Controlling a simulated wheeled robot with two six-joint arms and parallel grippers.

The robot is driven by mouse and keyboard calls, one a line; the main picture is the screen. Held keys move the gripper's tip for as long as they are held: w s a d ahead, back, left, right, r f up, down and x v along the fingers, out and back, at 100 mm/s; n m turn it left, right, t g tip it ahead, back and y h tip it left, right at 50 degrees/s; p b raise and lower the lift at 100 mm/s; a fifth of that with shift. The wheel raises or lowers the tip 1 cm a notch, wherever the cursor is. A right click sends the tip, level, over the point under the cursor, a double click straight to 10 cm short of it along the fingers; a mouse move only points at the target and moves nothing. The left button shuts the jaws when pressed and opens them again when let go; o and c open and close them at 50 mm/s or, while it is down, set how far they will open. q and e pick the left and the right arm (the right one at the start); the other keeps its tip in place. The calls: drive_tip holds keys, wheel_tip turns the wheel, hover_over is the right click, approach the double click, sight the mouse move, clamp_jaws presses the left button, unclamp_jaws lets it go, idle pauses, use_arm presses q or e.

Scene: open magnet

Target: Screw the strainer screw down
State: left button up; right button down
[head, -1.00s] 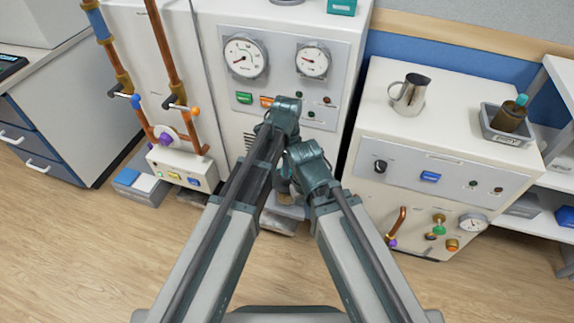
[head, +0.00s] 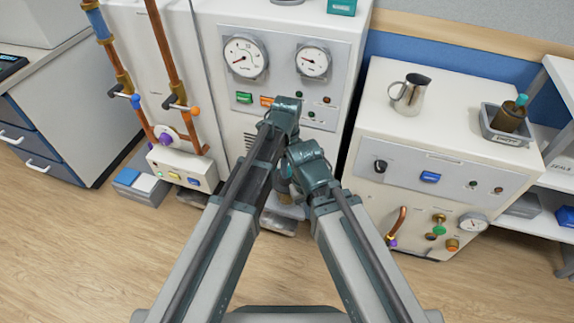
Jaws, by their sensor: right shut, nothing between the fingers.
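I cannot pick out the strainer screw for certain; the teal arm links in the middle cover the lower front of the tall white cabinet (head: 212,38). My left arm's teal end (head: 283,115) is the higher one, in front of the cabinet below its gauges. Its fingertips are hidden, so its opening cannot be told. My right gripper (head: 283,187) is largely hidden behind the teal links, low in front of the same cabinet. It is shut with nothing held.
Copper pipes with small levers and a purple knob (head: 166,139) stand at the left. A white cabinet (head: 372,100) at the right carries a metal jug (head: 410,94) and a grey tray (head: 489,128). Blue and grey boxes (head: 128,177) lie on the floor. The wooden floor in front is clear.

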use_arm(q)
drive_tip(key=o, duration=0.4)
drive_tip(key=shift+c, duration=0.2)
drive_tip(key=shift+r, duration=0.1)
wheel_tip(320, 180, up, 14)
drive_tip(key=p, duration=1.3)
drive_tip(key=shift+f+p, duration=0.2)
drive_tip(key=shift+p, duration=0.2)
drive_tip(key=shift+a, duration=0.1)
